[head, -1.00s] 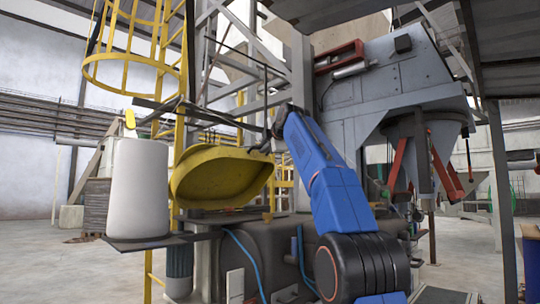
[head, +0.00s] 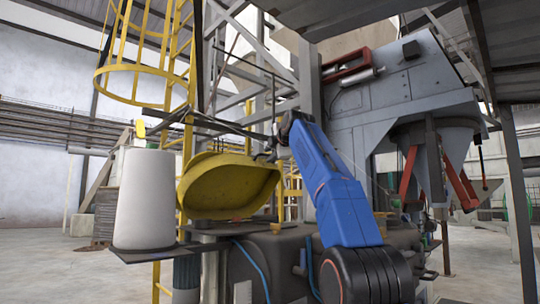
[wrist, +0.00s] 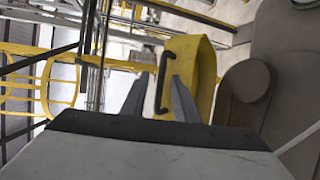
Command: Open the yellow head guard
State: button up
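The yellow head guard (head: 228,188) is a shallow, rounded yellow shell in the middle of the head view, tilted with its broad face towards me. In the wrist view the guard (wrist: 201,62) fills the upper middle, with a dark bar handle (wrist: 162,85) on it. My gripper (wrist: 161,78) is open. Its two fingers stand apart, and the handle shows between them with gaps on both sides. I cannot tell how far the handle is from the fingertips in depth. In the head view my gripper is small and dark near the guard's upper right edge.
A white cylinder (head: 145,200) stands on a dark plate left of the guard. A yellow caged ladder (head: 143,72) rises behind. A grey hopper machine (head: 395,100) with red braces stands at right. A dark machine body (head: 285,258) lies below the guard.

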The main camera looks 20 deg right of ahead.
jog(key=shift+s, duration=0.1)
jog(key=s+r, duration=0.3)
jog(key=s, duration=1.4)
jog(key=shift+a+r, duration=0.15)
jog(key=shift+a, duration=0.3)
jog(key=shift+w, duration=0.1)
jog(key=c, duration=0.4)
jog(key=shift+f, duration=0.2)
grip_shut()
jog(key=w+d+f+m+t+y, duration=0.3)
jog(key=f+m+y, duration=0.4)
jog(key=m, duration=0.7)
jog(key=r+x, duration=0.1)
jog(key=x, duration=1.1)
jog(key=shift+y, duration=0.3)
